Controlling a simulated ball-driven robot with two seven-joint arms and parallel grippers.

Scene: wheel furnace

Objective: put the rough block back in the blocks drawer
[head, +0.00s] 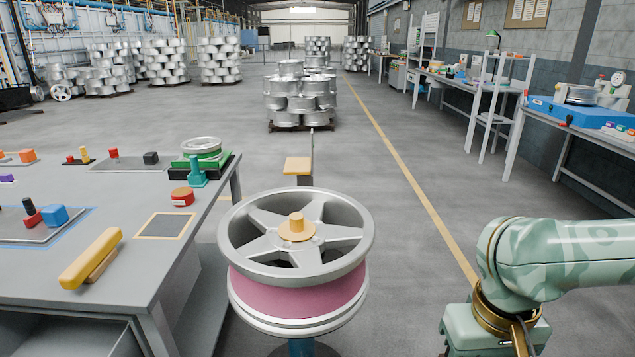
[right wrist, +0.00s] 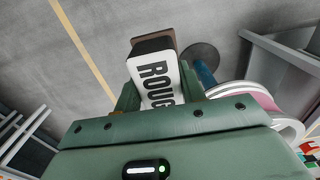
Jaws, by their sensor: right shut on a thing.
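The rough block (right wrist: 154,82) shows in the right wrist view, with a white face lettered "ROUG", the rest of the word hidden, and a dark and brown end. My right gripper (right wrist: 158,92) is shut on it, its green fingers on either side, above the grey floor. In the head view my right arm comes in at the lower right; its fingers and the block are out of that picture. My left gripper is not in view. Below the workbench top at the lower left is a grey recess (head: 60,335); I cannot tell whether it is the blocks drawer.
A spoked wheel (head: 297,240) with a pink band stands on a post in front of me, right of the grey workbench (head: 150,262). A yellow-handled tool (head: 92,258) lies near the bench's front. A side bench (head: 590,130) stands at right.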

